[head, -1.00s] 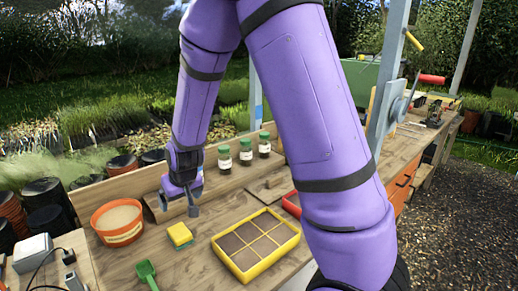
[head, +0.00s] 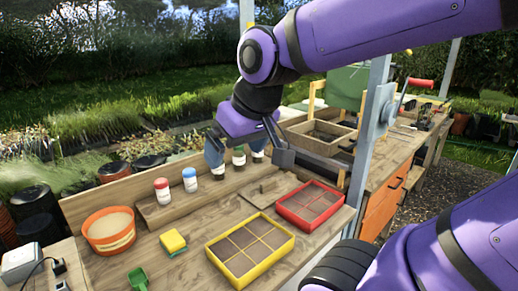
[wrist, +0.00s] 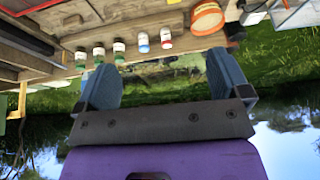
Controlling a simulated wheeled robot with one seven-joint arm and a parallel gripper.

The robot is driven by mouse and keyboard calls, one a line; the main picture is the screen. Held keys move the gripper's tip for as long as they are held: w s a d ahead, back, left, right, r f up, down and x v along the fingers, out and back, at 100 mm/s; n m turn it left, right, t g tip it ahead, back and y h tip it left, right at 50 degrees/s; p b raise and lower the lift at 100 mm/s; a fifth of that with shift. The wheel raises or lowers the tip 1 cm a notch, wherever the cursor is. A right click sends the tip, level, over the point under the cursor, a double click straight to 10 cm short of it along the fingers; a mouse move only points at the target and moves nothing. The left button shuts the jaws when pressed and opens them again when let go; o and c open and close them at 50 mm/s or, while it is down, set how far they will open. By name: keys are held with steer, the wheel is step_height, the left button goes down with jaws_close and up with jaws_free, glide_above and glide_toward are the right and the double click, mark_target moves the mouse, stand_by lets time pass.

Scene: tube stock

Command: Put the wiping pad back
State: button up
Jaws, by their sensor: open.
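The wiping pad (head: 174,242), a small yellow block with a green underside, lies on the wooden bench between the orange pot and the yellow tray in the head view. My gripper (head: 248,158) is open in the air over the back of the bench, by the row of bottles, well behind and right of the pad. In the wrist view my gripper's fingers (wrist: 165,84) stand wide apart with nothing between them.
An orange pot (head: 110,232), yellow divided tray (head: 250,278), red tray (head: 310,222) and green scoop (head: 138,280) are on the bench. A red-capped bottle (head: 162,192), a blue-capped bottle (head: 190,181) and green-capped bottles stand on the back ledge. A grey post (head: 368,140) rises at right.

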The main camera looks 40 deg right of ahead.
steer(key=shift+h, duration=0.3)
steer(key=s, duration=0.3)
steer(key=s+r, duration=0.1)
steer(key=s, duration=0.1)
steer(key=shift+d, duration=0.4)
stand_by(0.5)
